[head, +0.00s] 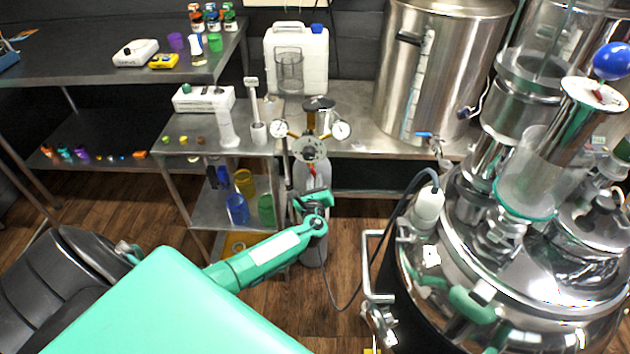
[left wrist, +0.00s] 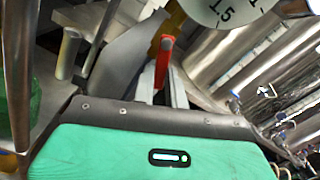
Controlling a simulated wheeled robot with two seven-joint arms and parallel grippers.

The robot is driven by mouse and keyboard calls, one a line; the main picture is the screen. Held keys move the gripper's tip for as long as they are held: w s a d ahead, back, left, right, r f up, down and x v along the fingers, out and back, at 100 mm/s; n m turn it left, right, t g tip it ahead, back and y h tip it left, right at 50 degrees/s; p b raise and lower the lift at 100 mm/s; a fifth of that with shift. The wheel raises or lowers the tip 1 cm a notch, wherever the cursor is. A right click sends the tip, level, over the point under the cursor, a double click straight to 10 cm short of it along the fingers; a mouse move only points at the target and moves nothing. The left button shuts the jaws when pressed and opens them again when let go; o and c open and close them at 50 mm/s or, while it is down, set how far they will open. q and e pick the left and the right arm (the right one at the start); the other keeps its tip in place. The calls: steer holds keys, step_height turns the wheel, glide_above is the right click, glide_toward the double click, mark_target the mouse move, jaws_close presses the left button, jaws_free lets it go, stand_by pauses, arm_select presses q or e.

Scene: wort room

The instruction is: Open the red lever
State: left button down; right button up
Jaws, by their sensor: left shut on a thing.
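The red lever (left wrist: 162,62) shows in the left wrist view, standing upright between the two grey fingers of my left gripper (left wrist: 163,78). The gripper is shut on it. In the head view my left gripper (head: 312,190) is at the front of the grey gas cylinder (head: 312,252), below its gauges (head: 310,150). The lever there is mostly hidden by the gripper, and its exact angle is hard to tell. My right gripper does not show.
A steel bench (head: 355,133) stands behind the cylinder, with a large steel pot (head: 440,75) and a white canister (head: 297,60). A shiny vessel (head: 540,260) with a side handle (head: 368,265) fills the right. A dark hose hangs between vessel and cylinder. A shelf unit stands left.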

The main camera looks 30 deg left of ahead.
arm_select(q)
steer(key=shift+a+m, duration=0.1)
steer(key=shift+m, duration=0.2)
steer(key=m, duration=0.1)
steer(key=m+p, duration=0.1)
steer(key=a+m+p, duration=0.1)
steer(key=shift+s+f+m, duration=0.2)
steer(key=shift+s+m, duration=0.1)
steer(key=shift+s, duration=0.05)
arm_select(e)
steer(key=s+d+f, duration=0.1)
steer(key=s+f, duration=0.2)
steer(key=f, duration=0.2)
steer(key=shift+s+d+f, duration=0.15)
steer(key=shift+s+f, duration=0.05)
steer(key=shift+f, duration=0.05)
arm_select(q)
steer(key=c, duration=1.4)
jaws_free()
steer(key=shift+c, duration=0.2)
